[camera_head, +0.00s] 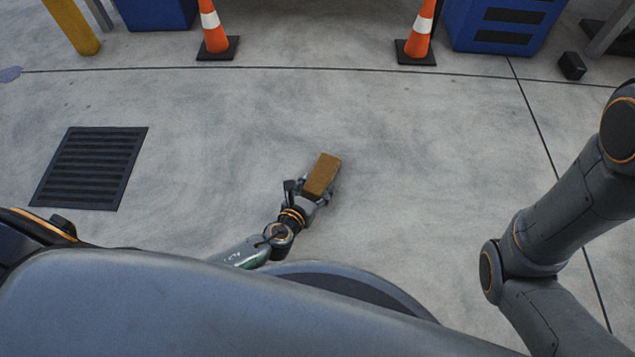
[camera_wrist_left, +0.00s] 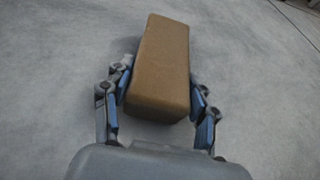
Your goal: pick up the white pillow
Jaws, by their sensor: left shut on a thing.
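My left gripper (camera_head: 309,190) is shut on a brown rectangular block (camera_head: 322,174) in front of my base. In the left wrist view the same block (camera_wrist_left: 160,65) sits between the two blue-padded fingers of the gripper (camera_wrist_left: 160,110), its long side pointing away from the wrist. I cannot tell whether the block touches the concrete floor. No white pillow shows in either view. My right arm comes in at the right edge of the head view, but its gripper is out of the picture.
A dark floor grate (camera_head: 90,168) lies at the left. Two orange cones (camera_head: 214,28) and (camera_head: 421,30) stand at the back, near blue containers (camera_head: 507,25). A yellow post (camera_head: 72,27) is at the back left and a small black box (camera_head: 571,66) at the back right.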

